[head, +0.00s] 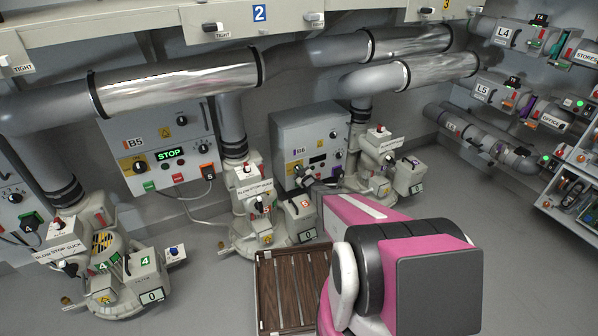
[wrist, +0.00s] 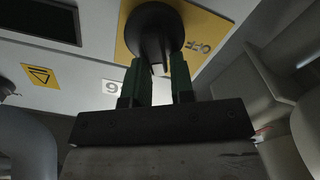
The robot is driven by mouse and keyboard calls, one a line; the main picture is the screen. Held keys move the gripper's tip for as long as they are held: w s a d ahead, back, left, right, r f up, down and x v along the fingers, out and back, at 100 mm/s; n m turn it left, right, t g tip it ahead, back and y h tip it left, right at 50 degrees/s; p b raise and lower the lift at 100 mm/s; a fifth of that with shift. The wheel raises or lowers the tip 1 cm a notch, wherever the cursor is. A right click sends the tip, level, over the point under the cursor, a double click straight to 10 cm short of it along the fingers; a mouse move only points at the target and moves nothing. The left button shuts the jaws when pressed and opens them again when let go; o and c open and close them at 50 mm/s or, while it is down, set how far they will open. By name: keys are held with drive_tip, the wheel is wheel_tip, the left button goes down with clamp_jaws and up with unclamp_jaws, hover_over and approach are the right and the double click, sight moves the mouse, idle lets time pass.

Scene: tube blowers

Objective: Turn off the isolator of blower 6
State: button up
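The B6 control box (head: 312,135) stands on the back wall in the head view, with a yellow plate (head: 290,166) at its lower left. My gripper (head: 303,174) is at that plate, and my pink arm fills the foreground. The wrist view is upside down and close up. It shows the black isolator knob (wrist: 153,30) on its yellow plate (wrist: 195,40), with the word OFF readable beside it. The two green fingers of my gripper (wrist: 159,68) are close together, one on each side of the knob's handle. I cannot tell whether they press on it.
The B5 box (head: 165,150) with a STOP display is to the left. Blower machines (head: 262,205) stand on the floor in front of the wall. Large pipes (head: 180,82) run above. A brown slatted case (head: 290,285) lies beside my arm.

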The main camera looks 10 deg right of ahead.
drive_tip(key=shift+o, duration=1.2)
drive_tip(key=shift+r, duration=0.1)
drive_tip(key=shift+r, duration=0.25)
drive_tip(key=r, duration=0.4)
drive_tip(key=shift+s+a, duration=0.25)
drive_tip(key=shift+s, duration=0.05)
drive_tip(key=s+a+r, duration=0.5)
drive_tip(key=a+r, duration=0.1)
drive_tip(key=a, duration=0.3)
drive_tip(key=shift+s+a+r, duration=0.15)
drive_tip(key=shift+s+a, duration=0.05)
drive_tip(key=shift+s, duration=0.1)
